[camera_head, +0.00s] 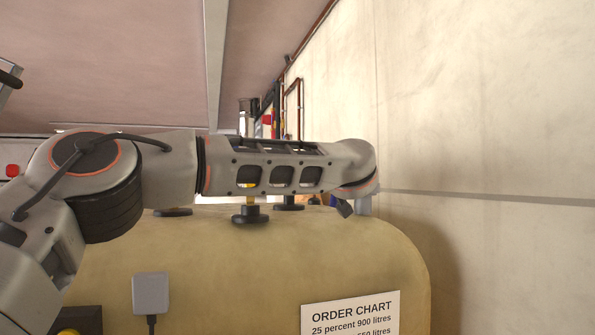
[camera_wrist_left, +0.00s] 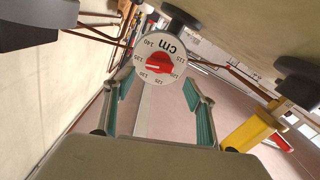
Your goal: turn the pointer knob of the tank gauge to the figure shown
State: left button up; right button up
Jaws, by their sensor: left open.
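The tank gauge's round white dial (camera_wrist_left: 174,76) shows in the left wrist view, marked "cm" and tilted nearly upside down. Its red pointer knob (camera_wrist_left: 159,62) sits in the middle, with a pale line on it toward the 130–135 side; the exact reading is too small to tell. My left gripper (camera_wrist_left: 157,82) is open, its teal fingers either side of a gap below the dial, with nothing between them. In the head view my left arm reaches across above the tank and hides the gauge. My right gripper is not in view.
The tan tank (camera_head: 230,270) fills the lower head view, with black caps (camera_head: 250,215) on top. An order chart (camera_head: 350,315) is on its front, partly cut off. A pale wall (camera_head: 480,120) stands close at right. A yellow object (camera_wrist_left: 247,132) is at right in the wrist view.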

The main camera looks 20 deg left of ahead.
pick_arm(q)
jog(key=p+x, duration=0.1)
jog(key=x, duration=0.4)
jog(key=shift+f, duration=0.1)
jog(key=shift+d, duration=0.1)
jog(key=c, duration=1.1)
